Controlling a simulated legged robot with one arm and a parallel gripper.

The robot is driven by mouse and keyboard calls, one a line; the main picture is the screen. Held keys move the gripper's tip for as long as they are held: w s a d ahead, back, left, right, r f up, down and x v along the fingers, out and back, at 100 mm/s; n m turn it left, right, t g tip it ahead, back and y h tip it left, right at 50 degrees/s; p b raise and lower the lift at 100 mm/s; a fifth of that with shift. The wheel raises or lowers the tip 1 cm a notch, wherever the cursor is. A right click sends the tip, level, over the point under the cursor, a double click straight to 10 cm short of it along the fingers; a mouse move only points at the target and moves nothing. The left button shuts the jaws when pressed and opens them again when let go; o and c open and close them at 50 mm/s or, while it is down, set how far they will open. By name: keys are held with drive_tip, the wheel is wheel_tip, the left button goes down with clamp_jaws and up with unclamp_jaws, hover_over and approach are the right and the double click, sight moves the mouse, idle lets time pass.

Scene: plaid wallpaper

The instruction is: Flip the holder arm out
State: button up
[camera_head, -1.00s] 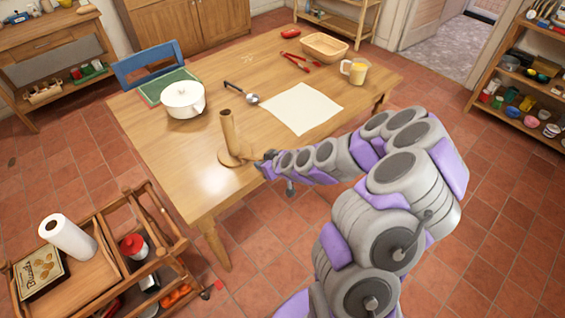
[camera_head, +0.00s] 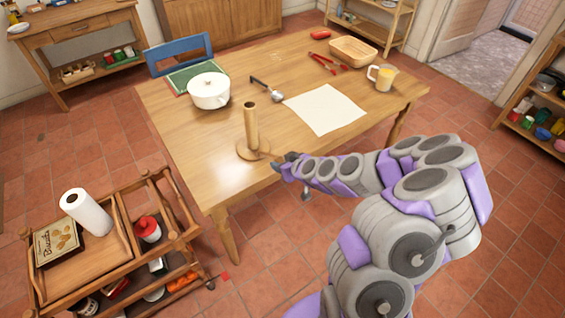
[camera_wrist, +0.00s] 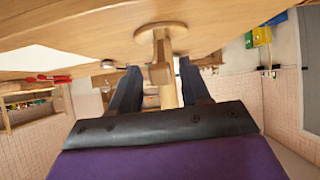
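A wooden holder stands near the front edge of the table (camera_head: 205,160), with an upright post (camera_head: 251,122) on a round base (camera_head: 247,154). My gripper (camera_head: 275,163) is low at the table edge, just right of the base. The wrist view looks upside down. There the round base (camera_wrist: 148,32) is at the top, the post (camera_wrist: 168,95) points down, and a small block (camera_wrist: 159,73) sits against it. My gripper's two dark fingers (camera_wrist: 158,78) are apart, one on each side of the post in the picture. Contact cannot be told.
A wooden cart (camera_head: 105,262) with a paper roll (camera_head: 86,212) is at the front left. Tabletop around the post is clear.

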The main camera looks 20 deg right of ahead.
drive_tip(key=shift+o, duration=0.4)
drive_tip(key=shift+d, duration=0.7)
drive_tip(key=shift+s+a+r, duration=0.1)
drive_tip(key=shift+s+r, duration=0.25)
drive_tip(key=shift+s, duration=0.05)
drive_tip(key=d+p+v, duration=0.1)
drive_tip(key=p+v, duration=0.5)
drive_tip(key=p, duration=0.4)
drive_tip(key=shift+h, duration=0.3)
drive_tip(key=p+v, duration=1)
drive_tip(key=p, duration=0.4)
drive_tip(key=shift+f, duration=0.2)
